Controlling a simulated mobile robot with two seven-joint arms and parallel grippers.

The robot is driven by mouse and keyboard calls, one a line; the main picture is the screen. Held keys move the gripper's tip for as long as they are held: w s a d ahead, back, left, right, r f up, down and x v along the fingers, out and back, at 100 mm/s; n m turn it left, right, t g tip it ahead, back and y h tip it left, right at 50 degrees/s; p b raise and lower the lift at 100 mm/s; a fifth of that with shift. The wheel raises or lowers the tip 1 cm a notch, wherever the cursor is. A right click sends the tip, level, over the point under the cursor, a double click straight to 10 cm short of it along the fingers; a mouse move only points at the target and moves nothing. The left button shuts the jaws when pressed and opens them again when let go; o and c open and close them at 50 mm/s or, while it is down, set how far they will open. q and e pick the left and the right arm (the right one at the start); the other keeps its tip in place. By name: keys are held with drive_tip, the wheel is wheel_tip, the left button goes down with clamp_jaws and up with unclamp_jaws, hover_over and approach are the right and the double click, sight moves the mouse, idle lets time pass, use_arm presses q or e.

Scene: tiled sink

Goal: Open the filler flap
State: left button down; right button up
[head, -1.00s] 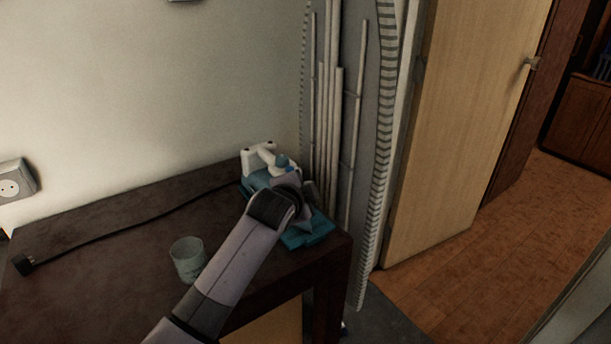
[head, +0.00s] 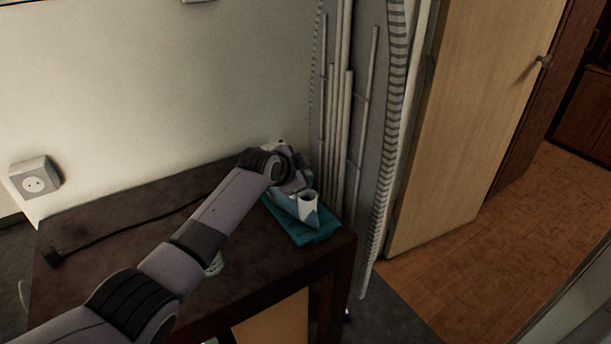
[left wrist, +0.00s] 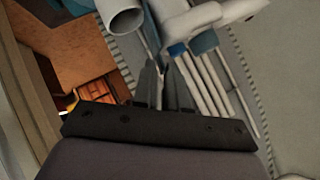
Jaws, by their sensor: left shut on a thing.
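A teal and white steam iron (head: 292,206) lies on a teal base (head: 318,234) at the right end of the dark table. A white tube-like part with a dark round opening (head: 307,200) shows at its front; a similar open white tube (left wrist: 122,18) is at the top of the left wrist view. My left gripper (head: 293,178) is at the iron's upper part, behind this opening. Its narrow fingers (left wrist: 163,75) are close together on a small part of the iron. The filler flap cannot be told apart. My right gripper is not in view.
A glass (head: 215,265) stands on the table (head: 130,225), mostly hidden behind my left arm. A black cord with a plug (head: 55,257) lies along the table. A grey board with rods (head: 345,130) stands close to the iron's right. The wall is behind.

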use_arm(q)
drive_tip(key=shift+w+a+r, duration=0.2)
drive_tip(key=shift+w+a, duration=0.1)
drive_tip(key=shift+w, duration=0.05)
idle(0.3)
drive_tip(key=c, duration=1.3)
unclamp_jaws()
drive_tip(key=shift+s, duration=0.1)
drive_tip(key=shift+p+v, duration=0.6)
drive_tip(key=shift+v, duration=2.9)
drive_tip(key=shift+f, duration=0.1)
